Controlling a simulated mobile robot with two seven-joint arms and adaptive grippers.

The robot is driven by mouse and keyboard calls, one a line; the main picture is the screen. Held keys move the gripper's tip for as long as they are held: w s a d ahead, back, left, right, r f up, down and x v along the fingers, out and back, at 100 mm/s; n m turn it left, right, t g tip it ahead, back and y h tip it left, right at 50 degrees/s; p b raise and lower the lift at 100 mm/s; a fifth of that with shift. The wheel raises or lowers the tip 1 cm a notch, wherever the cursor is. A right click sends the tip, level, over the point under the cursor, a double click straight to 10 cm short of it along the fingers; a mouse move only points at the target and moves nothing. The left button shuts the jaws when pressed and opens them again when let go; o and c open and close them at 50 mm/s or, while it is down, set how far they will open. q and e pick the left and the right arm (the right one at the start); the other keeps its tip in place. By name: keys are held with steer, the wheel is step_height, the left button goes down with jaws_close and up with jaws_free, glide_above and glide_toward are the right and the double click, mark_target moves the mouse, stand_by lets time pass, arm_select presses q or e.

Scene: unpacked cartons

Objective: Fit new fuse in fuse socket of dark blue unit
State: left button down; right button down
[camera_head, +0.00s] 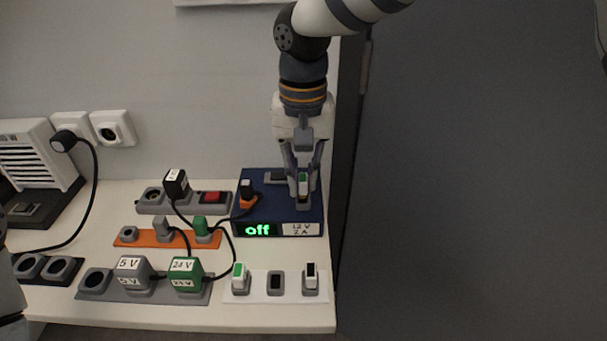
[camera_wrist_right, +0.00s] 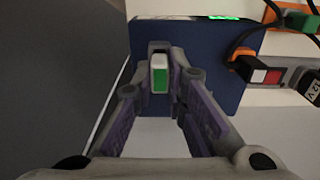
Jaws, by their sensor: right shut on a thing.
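The dark blue unit (camera_head: 262,215) stands at the back right of the table. Its display glows green and reads "off", beside a "12 V 2 A" label. My right gripper (camera_head: 303,180) points down over the right of its top, shut on a white fuse with a green mark (camera_head: 303,179). In the right wrist view the fuse (camera_wrist_right: 159,74) sits between the fingertips (camera_wrist_right: 160,85), over the unit (camera_wrist_right: 190,60). The grey fuse socket (camera_head: 303,201) shows just below the fuse in the head view; I cannot tell how deep the fuse sits. My left gripper is not in view.
A white fuse holder (camera_head: 257,294) in front bears a green-marked fuse (camera_head: 239,275), a dark-marked fuse (camera_head: 311,274) and an empty middle slot. An orange plug (camera_head: 248,199) with a black cable sits on the unit's left. Power strips and adapters stand left of it.

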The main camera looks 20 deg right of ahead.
steer(key=shift+f, duration=0.8)
stand_by(1.3)
steer(key=c, duration=1.5)
jaws_free()
steer(key=shift+c, duration=0.2)
